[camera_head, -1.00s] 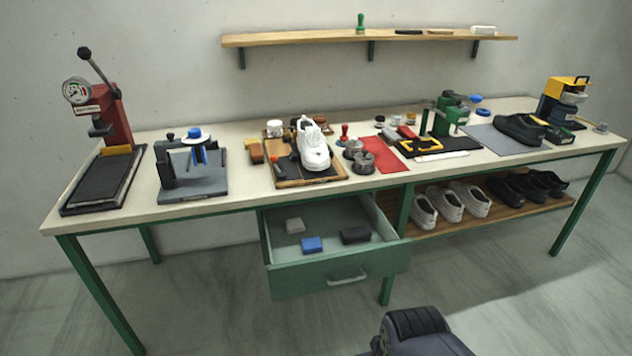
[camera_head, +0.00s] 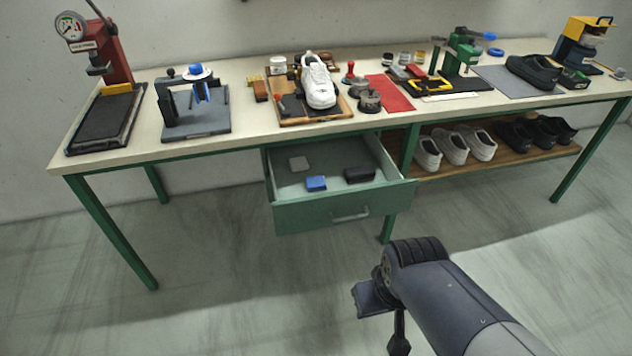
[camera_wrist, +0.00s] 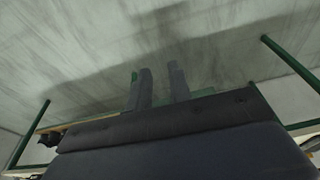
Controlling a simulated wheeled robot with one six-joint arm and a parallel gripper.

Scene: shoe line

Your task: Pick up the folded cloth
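The workbench (camera_head: 240,138) carries a red press (camera_head: 105,60), a white shoe (camera_head: 318,85) on a wooden board, a red mat (camera_head: 388,93) and a green machine (camera_head: 463,52). A lower shelf (camera_head: 470,167) with several shoes is right of the drawer. Floor in front is clear.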

